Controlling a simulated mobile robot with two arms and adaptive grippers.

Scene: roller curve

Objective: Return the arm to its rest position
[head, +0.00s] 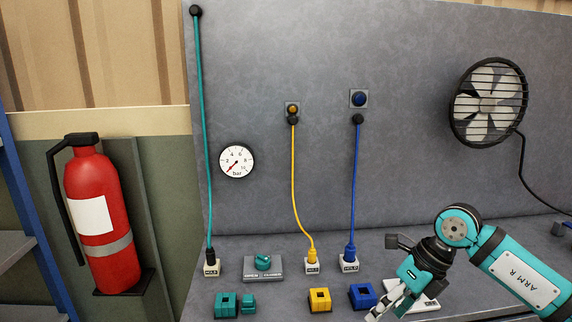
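My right arm (515,275), teal and marked "ARM R", comes in from the lower right and bends down at a round joint. My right gripper (383,308) points down and left over the front of the grey bench, right of the blue block (363,296). Its fingertips are small and close to the bottom edge, so I cannot tell whether they are open or shut. My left gripper is not in view.
Teal (205,150), yellow (294,180) and blue (355,190) cables hang down the grey panel to white blocks on the bench. Teal (226,304) and yellow (320,299) blocks sit in front. A pale plate (426,303) lies beside the gripper. A fan (488,103) is at upper right.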

